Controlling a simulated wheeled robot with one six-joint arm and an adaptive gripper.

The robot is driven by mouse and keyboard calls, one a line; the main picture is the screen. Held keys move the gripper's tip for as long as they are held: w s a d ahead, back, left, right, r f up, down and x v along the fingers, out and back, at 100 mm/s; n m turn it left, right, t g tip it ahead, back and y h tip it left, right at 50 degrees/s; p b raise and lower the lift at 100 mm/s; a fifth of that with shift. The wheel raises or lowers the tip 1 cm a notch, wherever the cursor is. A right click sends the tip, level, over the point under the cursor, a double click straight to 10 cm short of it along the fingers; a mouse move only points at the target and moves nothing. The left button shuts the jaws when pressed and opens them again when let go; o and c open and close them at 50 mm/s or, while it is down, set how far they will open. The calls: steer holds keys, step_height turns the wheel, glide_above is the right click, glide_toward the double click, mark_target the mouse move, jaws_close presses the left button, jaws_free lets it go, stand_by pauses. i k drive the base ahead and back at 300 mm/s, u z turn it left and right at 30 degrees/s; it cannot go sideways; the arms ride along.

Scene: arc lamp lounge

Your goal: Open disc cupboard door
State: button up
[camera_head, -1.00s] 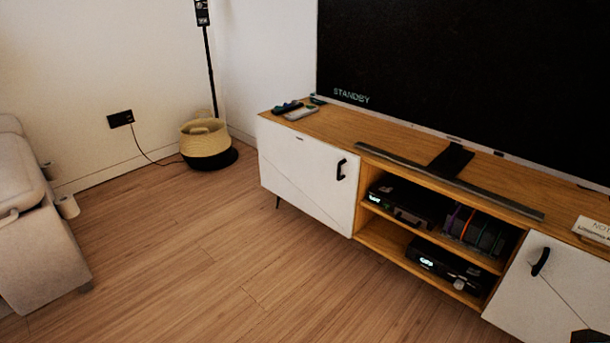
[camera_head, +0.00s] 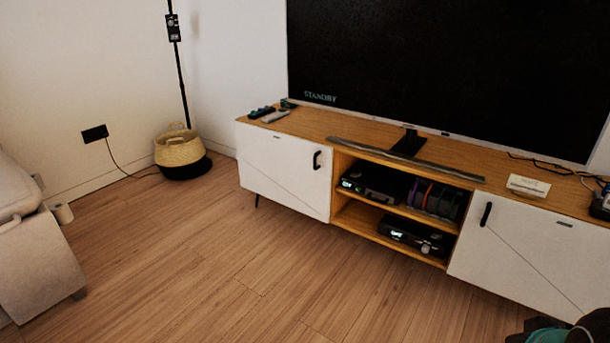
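The low TV cabinet has two white doors, both closed. The left door (camera_head: 283,172) has a black handle (camera_head: 317,160) near its upper right corner and a small dark label near its top edge. The right door (camera_head: 520,258) has a black handle (camera_head: 486,214) near its upper left corner and a small label (camera_head: 564,224) at its top. The labels are too small to read, so I cannot tell which door is the disc cupboard. Part of my arm shows at the bottom right corner, in front of the right door's lower part. My gripper is not in view.
Open middle shelves hold black devices (camera_head: 408,238) and upright cases (camera_head: 436,199). A soundbar (camera_head: 405,159), remotes and a note card (camera_head: 528,186) lie on the wooden top (camera_head: 300,122), under a large TV. A basket (camera_head: 179,149) and sofa (camera_head: 35,240) stand left. The floor (camera_head: 200,265) between is clear.

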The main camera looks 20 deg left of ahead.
mark_target(295, 173)
steer(key=z, duration=0.1)
steer(key=k, duration=0.45)
steer(key=u, duration=1.25)
steer(key=i, duration=1.3)
steer(key=z, duration=0.9)
steer(key=i, duration=0.55)
steer(key=z, duration=0.6)
